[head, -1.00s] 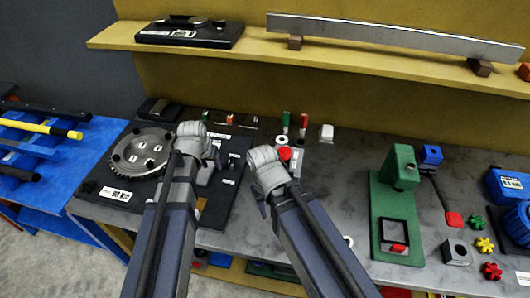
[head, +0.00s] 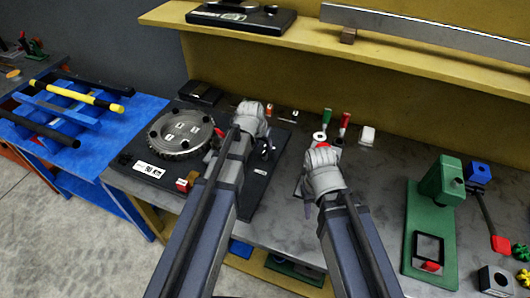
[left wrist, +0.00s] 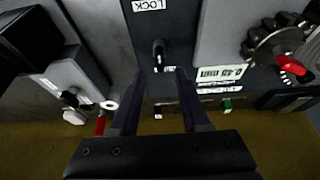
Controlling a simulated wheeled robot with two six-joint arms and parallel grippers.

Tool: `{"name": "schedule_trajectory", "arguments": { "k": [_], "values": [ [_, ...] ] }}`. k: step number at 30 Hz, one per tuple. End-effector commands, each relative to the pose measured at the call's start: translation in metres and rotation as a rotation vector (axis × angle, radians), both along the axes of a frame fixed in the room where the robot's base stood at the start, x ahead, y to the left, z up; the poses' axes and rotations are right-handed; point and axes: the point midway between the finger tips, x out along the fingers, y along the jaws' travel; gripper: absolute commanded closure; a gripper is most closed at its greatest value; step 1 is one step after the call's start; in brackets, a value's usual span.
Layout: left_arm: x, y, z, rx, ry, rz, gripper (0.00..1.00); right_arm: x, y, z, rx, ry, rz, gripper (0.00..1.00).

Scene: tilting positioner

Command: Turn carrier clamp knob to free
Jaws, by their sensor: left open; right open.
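The black clamp knob (left wrist: 158,52) stands on a dark panel (left wrist: 178,20) between a LOCK label and a second, partly hidden label. My left gripper (left wrist: 160,76) is open, its two dark fingers pointing at the knob; the knob appears just beyond the fingertips, between their lines, with no visible contact. In the head view my left gripper (head: 264,148) is over the right part of the positioner's black base (head: 262,188). The round toothed plate (head: 180,132) lies to its left. My right gripper (head: 312,188) is open over the bench; its fingers are mostly hidden by its wrist.
Green- and red-handled levers (head: 343,122) and a white block (head: 367,134) stand behind my right gripper. A green press-like fixture (head: 436,205) stands to the right. A shelf (head: 290,38) runs above the bench. A blue rack (head: 70,118) is at left.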

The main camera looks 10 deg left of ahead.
Motion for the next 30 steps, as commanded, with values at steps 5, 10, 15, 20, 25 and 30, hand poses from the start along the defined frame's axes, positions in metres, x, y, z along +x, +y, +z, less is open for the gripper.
{"name": "schedule_trajectory", "arguments": {
  "k": [5, 10, 15, 20, 25, 30],
  "values": [
    [0.011, -0.002, -0.03, 0.0, 0.0, 0.0, 0.54, 0.0, 0.0, -0.03, 0.0, 0.0, -0.001, 0.54],
    [0.016, -0.003, -0.041, 0.0, 0.0, -0.001, 0.54, 0.0, 0.0, -0.041, 0.0, 0.0, -0.001, 0.54],
    [0.017, -0.003, -0.041, 0.0, 0.0, 0.0, 0.54, 0.0, 0.0, -0.041, 0.0, 0.0, -0.001, 0.54],
    [0.016, -0.003, -0.041, 0.0, 0.0, 0.0, 0.56, 0.0, 0.0, -0.041, 0.0, 0.0, -0.001, 0.54],
    [0.016, -0.003, -0.041, 0.0, 0.0, 0.0, 0.75, 0.0, 0.0, -0.041, 0.0, 0.0, -0.001, 0.54],
    [0.016, -0.003, -0.041, 0.0, 0.0, 0.0, 0.94, 0.0, 0.0, -0.041, 0.0, 0.0, -0.001, 0.54]
  ]
}}
